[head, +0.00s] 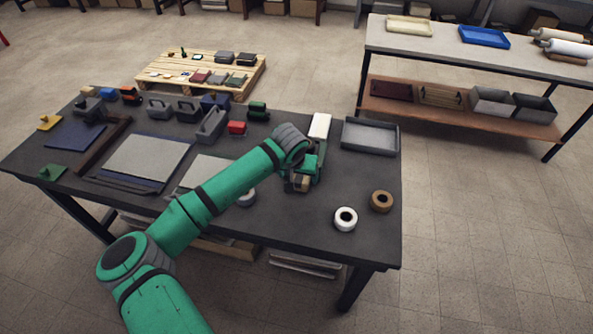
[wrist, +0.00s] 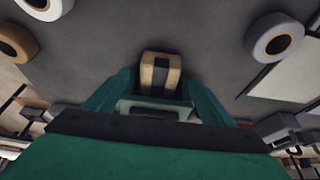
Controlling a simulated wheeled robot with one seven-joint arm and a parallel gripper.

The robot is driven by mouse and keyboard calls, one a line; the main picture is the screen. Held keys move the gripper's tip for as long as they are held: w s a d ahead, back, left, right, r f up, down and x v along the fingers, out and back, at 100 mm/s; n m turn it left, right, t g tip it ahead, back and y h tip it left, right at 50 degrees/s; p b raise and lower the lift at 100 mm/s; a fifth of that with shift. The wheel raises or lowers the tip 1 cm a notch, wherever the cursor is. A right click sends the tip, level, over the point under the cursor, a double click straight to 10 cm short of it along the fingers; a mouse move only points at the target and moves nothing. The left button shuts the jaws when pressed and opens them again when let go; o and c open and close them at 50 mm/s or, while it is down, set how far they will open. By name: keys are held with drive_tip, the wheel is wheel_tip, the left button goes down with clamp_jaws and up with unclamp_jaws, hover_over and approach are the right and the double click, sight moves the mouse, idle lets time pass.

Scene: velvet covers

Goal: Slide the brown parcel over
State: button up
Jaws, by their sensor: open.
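The brown parcel (head: 301,184) is a small tan box on the dark table, just in front of my gripper (head: 303,172) and partly hidden by it. In the wrist view the parcel (wrist: 147,72) shows a dark band down its middle. It lies between and slightly beyond the two green fingers of my gripper (wrist: 159,92). The fingers are apart, with the parcel's near end at the gap between them. I cannot tell whether either finger touches it.
A white tape roll (head: 345,219) and a brown tape roll (head: 381,201) lie to the right. A grey tray (head: 371,136) is behind them. Another roll (head: 246,197) and a pale panel (head: 206,172) are left, partly behind my arm.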

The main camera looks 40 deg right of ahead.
sight(298, 179)
drive_tip(key=shift+x, duration=2.4)
drive_tip(key=c, duration=1.4)
drive_tip(key=shift+a, duration=0.1)
